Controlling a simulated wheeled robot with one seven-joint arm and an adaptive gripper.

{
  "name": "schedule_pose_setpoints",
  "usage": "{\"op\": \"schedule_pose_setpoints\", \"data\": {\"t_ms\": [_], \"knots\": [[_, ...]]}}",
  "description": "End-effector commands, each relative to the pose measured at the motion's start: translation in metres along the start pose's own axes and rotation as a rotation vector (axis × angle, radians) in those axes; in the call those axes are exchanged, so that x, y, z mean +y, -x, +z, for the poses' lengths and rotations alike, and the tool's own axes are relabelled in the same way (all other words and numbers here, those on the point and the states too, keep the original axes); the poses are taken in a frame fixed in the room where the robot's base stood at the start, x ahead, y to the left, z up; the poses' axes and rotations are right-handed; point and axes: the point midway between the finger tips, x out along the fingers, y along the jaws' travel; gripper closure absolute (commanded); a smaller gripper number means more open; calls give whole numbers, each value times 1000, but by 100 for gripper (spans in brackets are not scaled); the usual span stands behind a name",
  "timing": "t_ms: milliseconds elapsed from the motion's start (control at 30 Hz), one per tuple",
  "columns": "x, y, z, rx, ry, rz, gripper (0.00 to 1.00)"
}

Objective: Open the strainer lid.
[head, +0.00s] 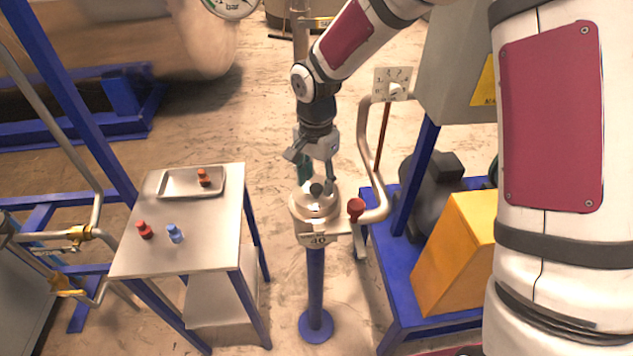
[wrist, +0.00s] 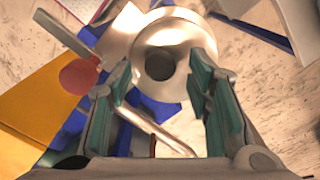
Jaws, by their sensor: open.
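The strainer (head: 304,212) is a pale metal body on a blue post, marked 40. Its round, pale lid (wrist: 190,30) appears to lie flat on top, with a dark round knob (head: 317,189) at its middle. The knob (wrist: 160,64) also shows in the wrist view, between the fingertips. My gripper (head: 317,178) points down right above the lid. In the wrist view my gripper (wrist: 163,72) is open, with one green-padded finger on each side of the knob. I cannot tell whether either finger touches it.
A red-knobbed handle (head: 355,207) sticks out at the strainer's right; its red ball (wrist: 80,76) is close to the left finger. A curved pipe (head: 364,150) and yellow-boxed pump stand (head: 455,245) are to the right. A metal table (head: 200,250) with a tray (head: 167,184) stands left.

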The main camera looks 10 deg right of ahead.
Motion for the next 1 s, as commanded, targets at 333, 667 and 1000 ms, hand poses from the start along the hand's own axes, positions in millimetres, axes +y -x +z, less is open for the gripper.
{"op": "schedule_pose_setpoints", "data": {"t_ms": [333,667,1000], "knots": [[0,-14,0,0,0,0,54],[0,-14,0,0,0,0,99],[0,-12,0,-11,0,11,100]]}}
